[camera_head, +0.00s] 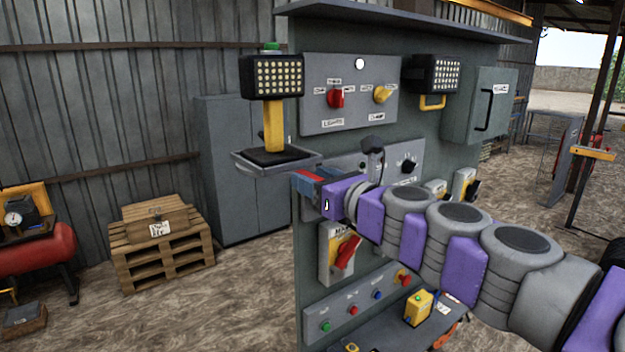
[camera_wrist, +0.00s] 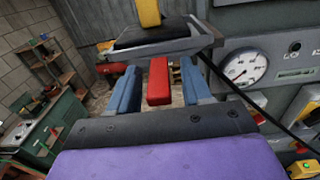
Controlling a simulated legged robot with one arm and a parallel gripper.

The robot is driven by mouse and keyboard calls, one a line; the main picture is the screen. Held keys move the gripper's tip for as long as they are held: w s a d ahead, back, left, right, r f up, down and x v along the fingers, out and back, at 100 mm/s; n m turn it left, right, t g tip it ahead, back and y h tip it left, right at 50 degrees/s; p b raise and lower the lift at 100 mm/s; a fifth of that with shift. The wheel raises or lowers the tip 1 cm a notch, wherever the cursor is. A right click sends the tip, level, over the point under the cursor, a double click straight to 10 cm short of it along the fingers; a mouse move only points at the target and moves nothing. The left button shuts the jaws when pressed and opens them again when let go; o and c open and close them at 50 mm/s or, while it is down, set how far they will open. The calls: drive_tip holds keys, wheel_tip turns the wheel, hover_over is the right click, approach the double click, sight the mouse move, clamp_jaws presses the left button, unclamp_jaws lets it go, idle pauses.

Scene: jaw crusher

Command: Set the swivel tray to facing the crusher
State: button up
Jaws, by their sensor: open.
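The swivel tray (camera_head: 300,163) is a shallow grey tray sticking out from the left edge of the control panel in the head view. It carries a lamp (camera_head: 271,78) on a yellow post with a black base. In the wrist view the tray (camera_wrist: 170,50) is just beyond the fingertips. My gripper (camera_head: 303,178) is beside and slightly below the tray's near right side. In the wrist view my gripper (camera_wrist: 160,72) is open, with blue fingers either side of a red bar (camera_wrist: 158,82). Gaps show on both sides of the bar. I cannot identify the crusher.
The grey control panel (camera_head: 347,70) with several switches stands close behind my arm. A second lamp (camera_head: 433,74) is mounted on it. A wooden pallet stack (camera_head: 160,250) and a grey cabinet (camera_head: 240,190) stand at left. The floor between is clear.

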drive_tip(key=shift+w+a, duration=0.3)
drive_tip(key=shift+c, duration=0.5)
clamp_jaws()
